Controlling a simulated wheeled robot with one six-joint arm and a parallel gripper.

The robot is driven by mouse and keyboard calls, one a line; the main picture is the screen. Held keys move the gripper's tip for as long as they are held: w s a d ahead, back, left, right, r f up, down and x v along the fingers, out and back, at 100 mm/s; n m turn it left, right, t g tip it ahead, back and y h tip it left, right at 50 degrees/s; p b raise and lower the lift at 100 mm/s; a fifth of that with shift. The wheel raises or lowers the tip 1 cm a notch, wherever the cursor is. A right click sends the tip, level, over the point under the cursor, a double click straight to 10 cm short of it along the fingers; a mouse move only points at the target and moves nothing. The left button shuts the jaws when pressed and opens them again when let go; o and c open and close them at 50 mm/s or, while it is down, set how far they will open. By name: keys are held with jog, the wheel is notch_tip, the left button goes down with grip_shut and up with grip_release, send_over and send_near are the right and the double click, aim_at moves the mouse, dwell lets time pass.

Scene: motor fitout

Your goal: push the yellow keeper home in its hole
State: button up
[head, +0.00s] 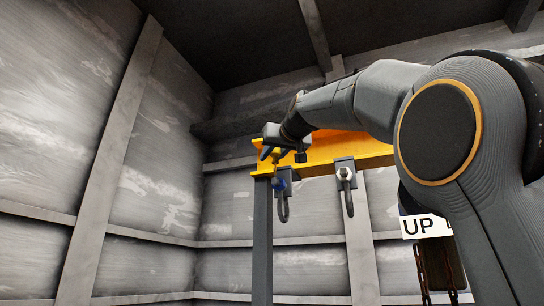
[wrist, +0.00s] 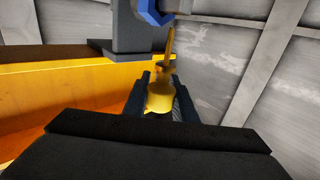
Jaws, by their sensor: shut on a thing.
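The yellow keeper (wrist: 160,100) is between the two dark fingers of my gripper (wrist: 161,88) in the wrist view. The gripper is shut on its thick end. A thin yellow shank (wrist: 170,46) rises from the keeper toward a blue hex-shaped part (wrist: 149,12) beside a grey block. I cannot tell whether the tip is in a hole, and no hole shows clearly. In the head view my gripper (head: 275,152) is at the left end of the yellow beam, just above a blue part (head: 280,185) on the left hanging fitting.
The yellow beam (head: 345,150) runs right behind my arm. A second bracket (head: 345,173) with a pale nut and a hanging loop (head: 349,204) is to the right. A grey post (head: 262,245) stands below the beam's left end.

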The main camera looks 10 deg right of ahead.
aim_at(277, 153)
jog(key=shift+f+b, duration=0.95)
jog(key=o, duration=1.1)
jog(key=shift+a, duration=0.1)
jog(key=shift+s+f, duration=0.15)
jog(key=shift+s+f+b, duration=0.1)
jog(key=shift+s+b, duration=0.2)
jog(key=shift+b, duration=0.1)
jog(key=s+b, duration=0.1)
jog(key=s, duration=0.3)
jog(key=s+b, duration=0.1)
jog(key=s, duration=0.1)
jog(key=shift+s+d+r+b, duration=0.2)
jog(key=shift+s+d+b, duration=0.1)
jog(key=shift+d, duration=0.1)
jog(key=shift+s+r, duration=0.1)
jog(key=shift+s, duration=0.2)
